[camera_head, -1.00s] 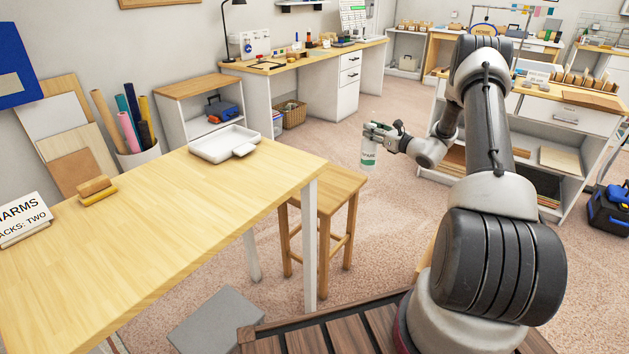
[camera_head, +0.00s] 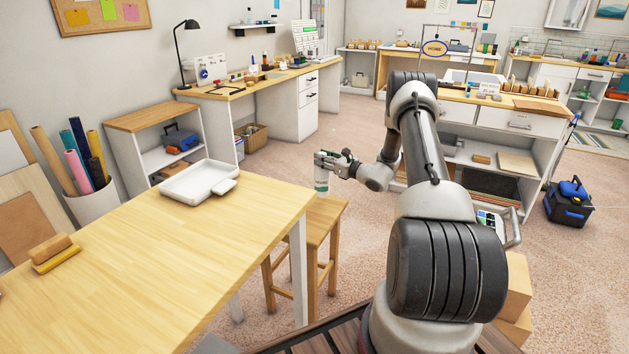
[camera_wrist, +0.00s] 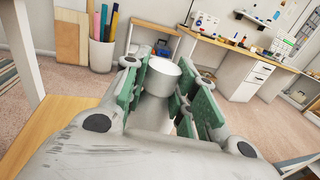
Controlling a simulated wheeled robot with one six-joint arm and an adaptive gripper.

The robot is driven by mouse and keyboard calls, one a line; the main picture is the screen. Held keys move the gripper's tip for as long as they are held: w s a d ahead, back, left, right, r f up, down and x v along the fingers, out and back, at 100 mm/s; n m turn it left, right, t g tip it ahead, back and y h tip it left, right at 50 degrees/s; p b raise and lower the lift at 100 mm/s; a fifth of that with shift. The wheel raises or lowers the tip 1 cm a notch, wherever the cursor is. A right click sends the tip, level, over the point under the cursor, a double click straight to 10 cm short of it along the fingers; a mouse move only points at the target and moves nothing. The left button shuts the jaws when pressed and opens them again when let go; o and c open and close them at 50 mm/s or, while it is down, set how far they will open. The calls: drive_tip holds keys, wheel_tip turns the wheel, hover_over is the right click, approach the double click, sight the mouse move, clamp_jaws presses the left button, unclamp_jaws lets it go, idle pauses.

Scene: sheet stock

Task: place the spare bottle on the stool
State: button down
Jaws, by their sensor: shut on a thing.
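The spare bottle (camera_head: 321,182) is pale with a green band and hangs upright in my gripper (camera_head: 328,160). In the head view its bottom overlaps the back part of the wooden stool (camera_head: 329,214); whether it touches the seat I cannot tell. In the wrist view the bottle's white cap (camera_wrist: 163,74) shows between the green finger pads of my gripper (camera_wrist: 160,92), shut on it. Most of the bottle's body is hidden there. A wooden surface, apparently the stool seat (camera_wrist: 50,128), lies at lower left in the wrist view.
A wooden table (camera_head: 150,255) with a white tray (camera_head: 199,183) and a wooden block (camera_head: 50,250) stands left of the stool. A low shelf (camera_head: 148,118) and a long desk (camera_head: 262,88) stand behind. Carpet (camera_head: 290,165) is clear behind the stool.

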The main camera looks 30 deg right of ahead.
sight(329, 172)
drive_tip(key=shift+f, duration=2.6)
drive_tip(key=c, duration=1.1)
unclamp_jaws()
drive_tip(key=shift+c, duration=0.2)
